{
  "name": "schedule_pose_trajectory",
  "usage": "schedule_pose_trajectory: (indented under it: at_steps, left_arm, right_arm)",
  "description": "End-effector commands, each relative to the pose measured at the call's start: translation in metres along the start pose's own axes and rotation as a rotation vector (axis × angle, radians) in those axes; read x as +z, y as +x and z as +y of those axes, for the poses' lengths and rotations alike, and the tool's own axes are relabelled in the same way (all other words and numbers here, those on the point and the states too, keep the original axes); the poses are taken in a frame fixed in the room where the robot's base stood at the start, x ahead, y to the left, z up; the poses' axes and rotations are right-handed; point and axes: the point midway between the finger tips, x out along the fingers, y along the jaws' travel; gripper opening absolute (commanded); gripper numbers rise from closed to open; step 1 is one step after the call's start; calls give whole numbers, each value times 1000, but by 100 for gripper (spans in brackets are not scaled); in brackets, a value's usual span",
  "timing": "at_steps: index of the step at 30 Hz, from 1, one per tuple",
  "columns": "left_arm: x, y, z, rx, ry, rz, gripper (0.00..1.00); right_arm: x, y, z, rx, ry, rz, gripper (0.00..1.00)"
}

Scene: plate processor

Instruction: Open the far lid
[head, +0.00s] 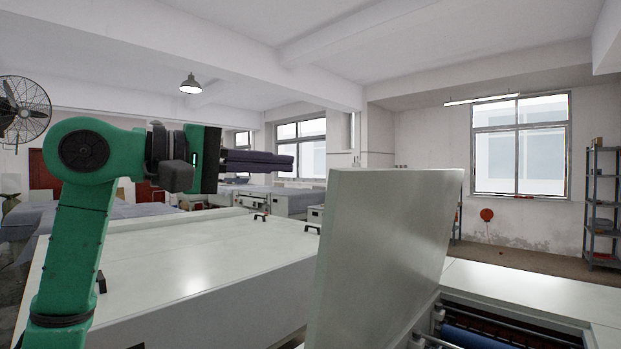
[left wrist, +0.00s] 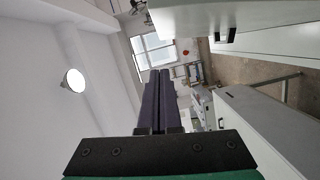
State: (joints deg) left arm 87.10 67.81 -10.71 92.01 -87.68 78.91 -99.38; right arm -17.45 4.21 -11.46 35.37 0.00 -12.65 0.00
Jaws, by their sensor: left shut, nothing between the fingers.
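A pale grey lid (head: 385,255) stands raised and slightly tilted in the middle of the head view. To its right is an open machine body (head: 530,290) with rollers (head: 480,338) showing inside. I cannot tell whether this raised lid is the far one. My left gripper (head: 292,160) is shut and empty, with its dark fingers pointing right, high above the white machine top and left of the raised lid in the picture. Its fingers lie together in the left wrist view (left wrist: 160,73). My right gripper is not in view.
A wide, flat white machine top (head: 190,265) with black handles (head: 260,216) fills the lower left. The left wrist view shows a white panel with a black handle (left wrist: 226,36). Shelves (head: 602,205) stand at the far right. The air around the left gripper looks clear.

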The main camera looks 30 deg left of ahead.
Motion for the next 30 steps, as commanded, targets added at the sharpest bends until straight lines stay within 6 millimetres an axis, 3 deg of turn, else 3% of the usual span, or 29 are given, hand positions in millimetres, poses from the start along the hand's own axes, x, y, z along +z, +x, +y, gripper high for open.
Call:
schedule_pose_trajectory:
  at_steps: [12, 19, 30]
  left_arm:
    - [0, 89, 4, -3, -1, -4, 0]
    - [34, 96, 2, -2, 2, -1, 0]
    - [39, 98, 1, -1, 0, -1, 0]
  right_arm:
    - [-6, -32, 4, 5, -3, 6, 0]
    - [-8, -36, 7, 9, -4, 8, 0]
    - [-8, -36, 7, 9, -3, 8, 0]
